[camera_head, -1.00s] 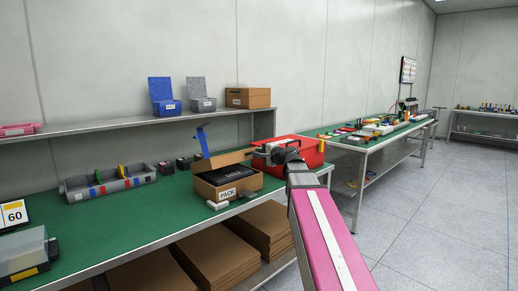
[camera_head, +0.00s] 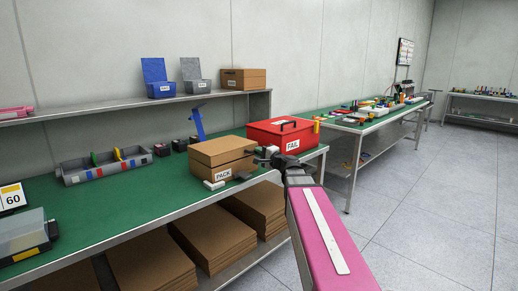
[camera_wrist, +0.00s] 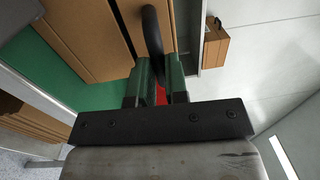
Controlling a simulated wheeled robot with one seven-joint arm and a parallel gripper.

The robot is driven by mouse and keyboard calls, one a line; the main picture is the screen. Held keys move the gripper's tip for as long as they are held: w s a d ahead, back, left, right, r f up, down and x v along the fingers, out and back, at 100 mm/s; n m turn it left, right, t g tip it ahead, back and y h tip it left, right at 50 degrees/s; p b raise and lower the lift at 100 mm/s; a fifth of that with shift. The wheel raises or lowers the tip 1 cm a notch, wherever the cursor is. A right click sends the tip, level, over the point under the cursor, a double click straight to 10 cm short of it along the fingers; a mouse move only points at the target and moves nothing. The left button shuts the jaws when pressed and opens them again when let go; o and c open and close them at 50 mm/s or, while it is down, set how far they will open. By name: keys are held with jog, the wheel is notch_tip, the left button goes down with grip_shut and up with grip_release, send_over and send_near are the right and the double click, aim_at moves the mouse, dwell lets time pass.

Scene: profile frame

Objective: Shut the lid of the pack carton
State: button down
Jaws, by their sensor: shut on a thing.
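The pack carton (camera_head: 215,171) is a brown box with a PACK label on the green bench in the head view. Its lid (camera_head: 222,148) lies down over the top, and the inside is hidden. My gripper (camera_head: 264,157) is low at the carton's right side. In the wrist view my gripper (camera_wrist: 160,68) is shut on a dark curved handle (camera_wrist: 152,30). Brown carton panels (camera_wrist: 85,38) lie just left of the fingers. How the handle joins the carton is hard to tell.
A red FAIL box (camera_head: 275,136) stands close behind my gripper. A blue upright piece (camera_head: 197,123) is behind the carton. A small light block (camera_head: 214,185) lies before it. A divided grey tray (camera_head: 105,170) is to the left. Flat cardboard stacks (camera_head: 215,235) lie below.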

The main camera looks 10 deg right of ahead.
jog(key=shift+f, duration=0.35)
jog(key=c, duration=1.1)
grip_release()
jog(key=shift+s, duration=0.1)
jog(key=v, duration=1)
jog(key=shift+s+d, duration=0.2)
jog(key=shift+s, duration=0.1)
